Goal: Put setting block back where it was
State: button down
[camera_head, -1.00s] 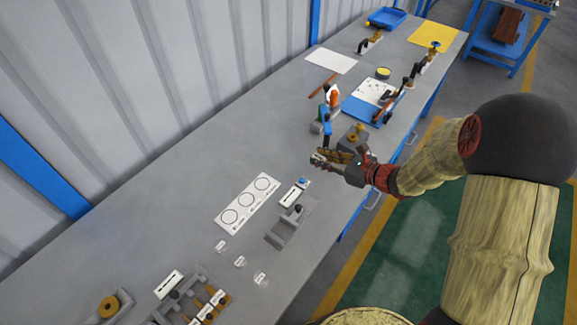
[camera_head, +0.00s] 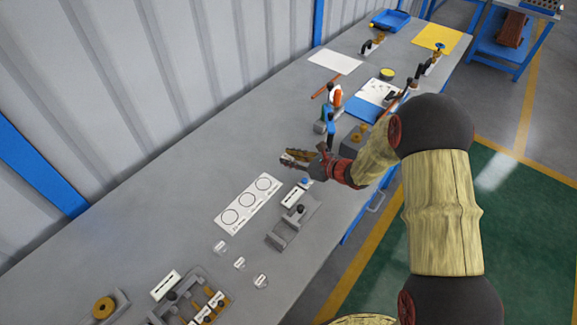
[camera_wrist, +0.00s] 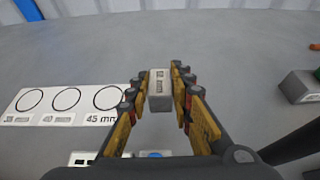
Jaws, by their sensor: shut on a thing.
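The setting block (camera_wrist: 159,89) is a small grey block with a printed label ending in "mm" in the wrist view. My gripper (camera_wrist: 160,85) is shut on it, one finger on each side, and holds it over the bench. In the head view my gripper (camera_head: 290,158) is above the bench, beyond the white card with three circles; the block is too small to make out there. The card (camera_head: 248,204) lies flat, and in the wrist view it (camera_wrist: 68,104) is to the left of the fingers, its circles labelled, one reading 45 mm.
A grey fixture (camera_head: 290,226) and a small white label plate with a blue knob (camera_head: 304,181) stand near my gripper. Several clear tags lie nearer. A rack (camera_head: 188,300) with brass-coloured pieces is at the front. Clamps and a blue-edged board (camera_head: 362,109) are farther back. The bench's left side is clear.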

jog(key=shift+w+a+f, duration=0.15)
jog(key=shift+f, duration=0.05)
jog(key=shift+w+a+f+b, duration=0.1)
jog(key=shift+f+b, duration=0.25)
jog(key=shift+f, duration=0.55)
jog(key=shift+w+a+f+b, duration=0.1)
jog(key=shift+f+b, duration=0.2)
jog(key=shift+f, duration=0.55)
jog(key=shift+f, duration=0.2)
jog(key=c, duration=1.6)
grip_release()
jog(key=shift+r, duration=0.1)
